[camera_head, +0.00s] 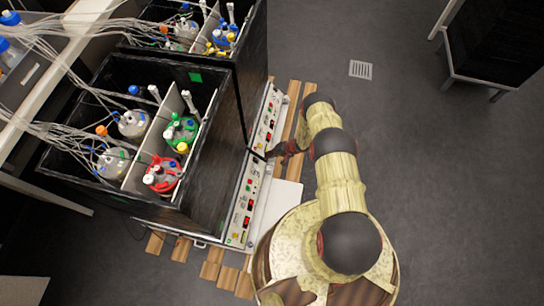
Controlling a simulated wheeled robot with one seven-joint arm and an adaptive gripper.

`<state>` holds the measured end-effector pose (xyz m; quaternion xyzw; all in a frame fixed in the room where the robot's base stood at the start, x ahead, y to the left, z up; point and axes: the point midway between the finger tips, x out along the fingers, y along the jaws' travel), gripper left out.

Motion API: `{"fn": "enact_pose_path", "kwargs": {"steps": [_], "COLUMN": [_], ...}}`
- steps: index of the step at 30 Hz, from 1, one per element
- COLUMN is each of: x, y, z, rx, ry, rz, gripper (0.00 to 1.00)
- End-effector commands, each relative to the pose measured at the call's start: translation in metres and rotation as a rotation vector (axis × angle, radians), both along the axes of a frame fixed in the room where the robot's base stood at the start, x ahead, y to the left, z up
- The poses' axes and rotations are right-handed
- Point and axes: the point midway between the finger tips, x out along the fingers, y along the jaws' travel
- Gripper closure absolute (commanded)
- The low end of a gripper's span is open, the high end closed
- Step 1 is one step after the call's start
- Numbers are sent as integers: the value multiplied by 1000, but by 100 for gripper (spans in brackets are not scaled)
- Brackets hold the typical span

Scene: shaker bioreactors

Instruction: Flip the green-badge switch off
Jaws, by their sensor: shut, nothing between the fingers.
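Two dark shaker boxes stand one behind the other: a near one (215,140) and a far one (252,45). My gripper (272,153) is shut and empty, close to where the two panels meet. I cannot tell whether it touches a panel.
Glass vessels with red (161,175) and green (181,132) caps stand inside the near box. Many grey cables run to the left. Wooden pallet slats (212,263) lie beneath. The grey floor (420,160) at right is open around a drain grate (361,70).

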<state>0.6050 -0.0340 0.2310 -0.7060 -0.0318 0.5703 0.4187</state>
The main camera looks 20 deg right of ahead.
Motion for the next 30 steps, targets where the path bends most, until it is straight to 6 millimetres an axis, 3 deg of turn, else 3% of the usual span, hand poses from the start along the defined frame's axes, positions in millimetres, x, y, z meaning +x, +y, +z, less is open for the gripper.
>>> {"fn": "enact_pose_path", "kwargs": {"steps": [1, 4, 12, 30], "x": [3, 11, 24, 24], "y": [7, 16, 36, 40], "z": [-13, -28, -55, -59], "rx": [0, -1, 0, 1], "ry": [0, -1, -2, -1], "rz": [3, 2, 2, -1], "gripper": [100, 100, 100, 100]}}
